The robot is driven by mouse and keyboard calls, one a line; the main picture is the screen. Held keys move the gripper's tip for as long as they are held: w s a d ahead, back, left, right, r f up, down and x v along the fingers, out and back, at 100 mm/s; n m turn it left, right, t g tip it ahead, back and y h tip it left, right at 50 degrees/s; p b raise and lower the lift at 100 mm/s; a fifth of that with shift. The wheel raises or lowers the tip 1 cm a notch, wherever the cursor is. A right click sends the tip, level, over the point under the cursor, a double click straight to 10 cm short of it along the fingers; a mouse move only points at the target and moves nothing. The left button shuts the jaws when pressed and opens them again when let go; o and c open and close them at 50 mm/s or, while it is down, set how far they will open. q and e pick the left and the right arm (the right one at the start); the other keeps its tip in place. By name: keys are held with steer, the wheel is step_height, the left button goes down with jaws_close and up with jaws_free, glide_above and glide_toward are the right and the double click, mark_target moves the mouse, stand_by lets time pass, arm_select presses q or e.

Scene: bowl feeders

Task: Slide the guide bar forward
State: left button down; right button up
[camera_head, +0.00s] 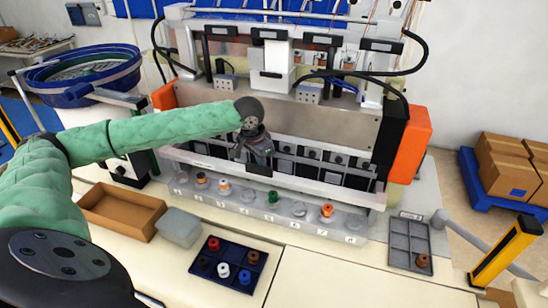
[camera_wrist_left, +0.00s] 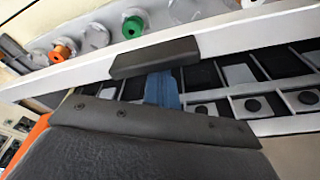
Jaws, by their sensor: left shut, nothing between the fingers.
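The guide bar (camera_head: 310,187) is a long pale rail across the front of the machine, behind the row of numbered holders. In the left wrist view the guide bar (camera_wrist_left: 80,73) crosses the picture at a slant, with a dark block (camera_wrist_left: 155,58) on it. My left gripper (camera_head: 262,158) reaches in from the left, shut and empty, pointing down at the middle of the bar. I cannot tell whether the fingertips touch the bar. My right gripper is out of view.
The numbered grey holder strip (camera_head: 295,212) carries several coloured spools. In front are a dark blue tray (camera_head: 227,281) with spools, a brown box (camera_head: 122,209) and a grey divided tray (camera_head: 409,244). A blue bowl (camera_head: 82,72) stands at left.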

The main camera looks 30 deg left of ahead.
arm_select(q)
step_height(320, 180, up, 5)
steer(key=shift+w+f, duration=0.1)
steer(key=shift+f, duration=0.1)
steer(key=shift+w+r, duration=0.1)
steer(key=shift+r, duration=0.8)
steer(key=shift+w+v, duration=0.2)
steer(key=shift+v, duration=0.85)
